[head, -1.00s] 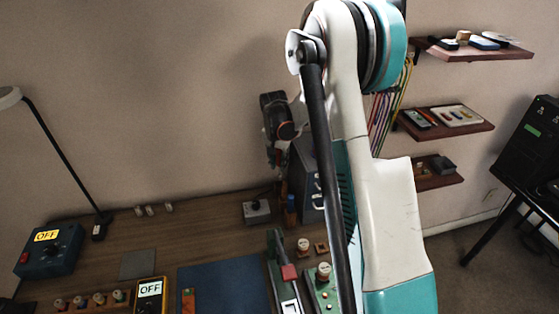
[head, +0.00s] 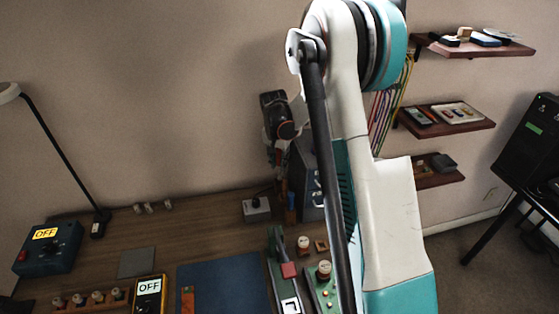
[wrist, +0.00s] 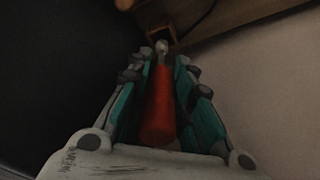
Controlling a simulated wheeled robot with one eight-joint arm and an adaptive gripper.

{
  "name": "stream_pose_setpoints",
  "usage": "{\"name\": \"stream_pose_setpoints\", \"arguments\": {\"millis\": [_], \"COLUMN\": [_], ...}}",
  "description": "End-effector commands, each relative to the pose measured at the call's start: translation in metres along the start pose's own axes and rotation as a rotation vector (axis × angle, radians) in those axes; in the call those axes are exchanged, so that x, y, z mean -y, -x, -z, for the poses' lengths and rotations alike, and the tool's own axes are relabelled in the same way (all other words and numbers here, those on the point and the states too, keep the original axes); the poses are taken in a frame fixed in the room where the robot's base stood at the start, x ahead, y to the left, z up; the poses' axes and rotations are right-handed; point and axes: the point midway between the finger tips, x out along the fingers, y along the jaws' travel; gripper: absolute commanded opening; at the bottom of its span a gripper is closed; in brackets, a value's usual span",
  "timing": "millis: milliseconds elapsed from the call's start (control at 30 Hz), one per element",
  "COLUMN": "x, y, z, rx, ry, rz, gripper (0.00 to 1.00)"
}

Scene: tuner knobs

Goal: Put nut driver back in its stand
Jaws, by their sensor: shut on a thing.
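The nut driver (wrist: 161,105) has an orange-red handle and a short metal shaft, and lies lengthwise between the fingers of my gripper (wrist: 160,75) in the wrist view. The fingers are shut on its handle. Its metal tip points at a small square wooden holder (wrist: 170,33), which looks like the stand. The tip overlaps the holder's near edge; I cannot tell whether it is inside the opening. In the head view my wrist is beside the dark blue case at the back of the bench, and the nut driver is not clearly visible there.
A dark blue case (head: 308,180) stands close right of my wrist. A small grey box (head: 257,208) sits on the wooden bench (head: 205,215). A blue mat (head: 225,285), green boards with knobs (head: 325,285) and a yellow meter (head: 149,295) are nearer. The wall is close behind.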

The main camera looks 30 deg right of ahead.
Motion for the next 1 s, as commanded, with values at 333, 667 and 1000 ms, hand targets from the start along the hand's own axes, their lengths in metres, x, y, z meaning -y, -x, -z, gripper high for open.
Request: {"name": "stream_pose_setpoints", "arguments": {"millis": [333,667,1000], "x": [0.000,0.000,0.000], "y": [-0.020,-0.033,-0.047], "z": [-0.004,-0.005,-0.007], "rx": [0.003,0.001,0.000], "ry": [-0.002,-0.001,-0.001], "rz": [0.000,0.000,0.000], "gripper": [0.00,0.00,0.00]}}
